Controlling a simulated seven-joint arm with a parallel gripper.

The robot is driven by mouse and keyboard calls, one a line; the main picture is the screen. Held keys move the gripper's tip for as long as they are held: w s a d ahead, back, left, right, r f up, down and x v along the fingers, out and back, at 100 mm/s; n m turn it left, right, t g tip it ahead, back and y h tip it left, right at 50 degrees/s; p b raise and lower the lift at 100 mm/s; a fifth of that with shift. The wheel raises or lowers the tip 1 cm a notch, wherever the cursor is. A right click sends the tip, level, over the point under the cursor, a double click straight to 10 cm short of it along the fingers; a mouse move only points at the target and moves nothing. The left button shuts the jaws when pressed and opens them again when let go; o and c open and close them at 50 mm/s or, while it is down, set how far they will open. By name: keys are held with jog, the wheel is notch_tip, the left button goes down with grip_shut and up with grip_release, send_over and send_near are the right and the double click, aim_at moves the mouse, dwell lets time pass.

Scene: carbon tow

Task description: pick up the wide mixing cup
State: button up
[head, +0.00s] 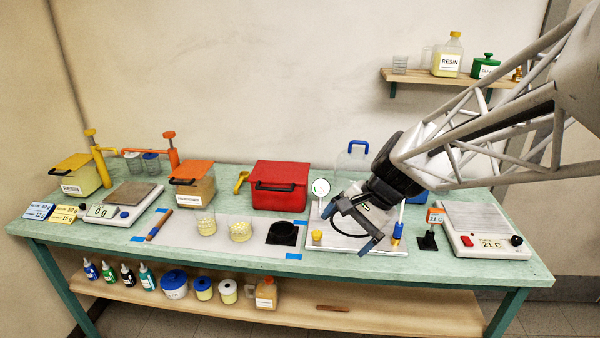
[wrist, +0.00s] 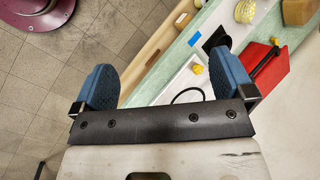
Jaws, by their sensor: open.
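The wide mixing cup (head: 241,231) is a clear, squat cup with pale yellow contents. It stands upright on the grey mat (head: 185,243), between a narrower clear cup (head: 205,222) and a black square piece (head: 283,233). In the wrist view, what looks like the same cup (wrist: 246,10) is at the top right, cut by the edge. My gripper (head: 351,226) is above the metal plate, to the right of the cup and well apart from it. Its two blue fingers are spread in the wrist view (wrist: 163,70), with nothing between them.
A red box (head: 280,185) with a black handle stands behind the mat. A dial gauge (head: 321,188) rises from the metal plate (head: 320,240). A hot plate (head: 485,230) is at the right, a scale (head: 119,204) at the left. The lower shelf (head: 390,310) holds bottles and tubs.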

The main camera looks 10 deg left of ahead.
jog(key=w+a+f+m+g+y, duration=0.1)
jog(key=w+a+f+m+y, duration=0.5)
jog(key=w+a, duration=0.8)
jog(key=m+y, duration=0.1)
jog(key=m, duration=0.4)
send_near(230, 224)
jog(key=d, duration=0.1)
jog(key=s+d, duration=0.1)
jog(key=shift+s+d+r+t, duration=0.1)
jog(key=shift+d+r+t, duration=0.2)
jog(key=shift+r+t, duration=0.1)
jog(key=shift+a+f+y, duration=0.1)
jog(key=shift+y, duration=0.2)
jog(key=shift+x, duration=1.2)
jog(key=shift+a, duration=0.1)
jog(key=shift+x, duration=2.5)
jog(key=c, duration=0.8)
